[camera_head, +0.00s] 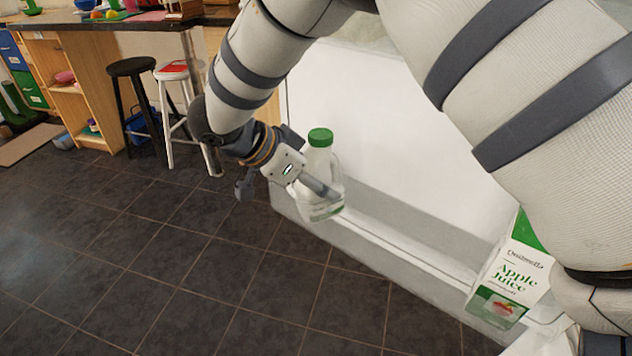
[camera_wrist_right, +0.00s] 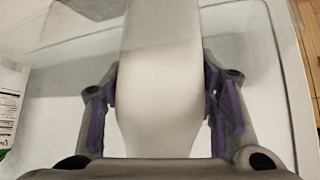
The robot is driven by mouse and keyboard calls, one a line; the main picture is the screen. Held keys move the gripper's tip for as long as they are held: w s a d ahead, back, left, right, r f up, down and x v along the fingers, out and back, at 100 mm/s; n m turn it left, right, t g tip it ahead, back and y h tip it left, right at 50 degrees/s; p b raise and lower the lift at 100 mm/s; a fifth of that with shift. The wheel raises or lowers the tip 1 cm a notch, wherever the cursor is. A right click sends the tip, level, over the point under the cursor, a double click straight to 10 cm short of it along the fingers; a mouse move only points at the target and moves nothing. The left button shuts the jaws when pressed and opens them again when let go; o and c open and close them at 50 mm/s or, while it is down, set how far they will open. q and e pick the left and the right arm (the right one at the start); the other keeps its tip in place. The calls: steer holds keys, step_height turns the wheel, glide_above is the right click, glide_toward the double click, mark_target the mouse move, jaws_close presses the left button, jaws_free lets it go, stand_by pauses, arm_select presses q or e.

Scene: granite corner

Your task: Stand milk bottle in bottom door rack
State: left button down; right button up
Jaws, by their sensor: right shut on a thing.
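The milk bottle (camera_head: 321,163), whitish with a green cap and green on its label, is upright at the far left end of the door rack in the head view. My right gripper (camera_head: 318,188) is shut on its body from the side. The bottle also fills the middle of the right wrist view (camera_wrist_right: 158,85), between both fingers (camera_wrist_right: 160,105). The bottom door rack (camera_head: 400,245) runs along the white door's foot. The bottle's base overlaps the rack's front edge in the picture; I cannot tell whether it touches the rack floor. My left gripper is out of view.
An apple juice carton (camera_head: 510,275) stands in the rack's near right end, partly behind my arm. The rack between carton and bottle looks empty. Dark tiled floor (camera_head: 180,260) lies open at left. A black stool (camera_head: 132,68) and a red-topped stool (camera_head: 173,70) stand farther back.

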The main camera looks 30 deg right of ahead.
steer(key=shift+f, duration=0.1)
steer(key=o, duration=1.7)
steer(key=shift+f, duration=0.1)
steer(key=v, duration=1.2)
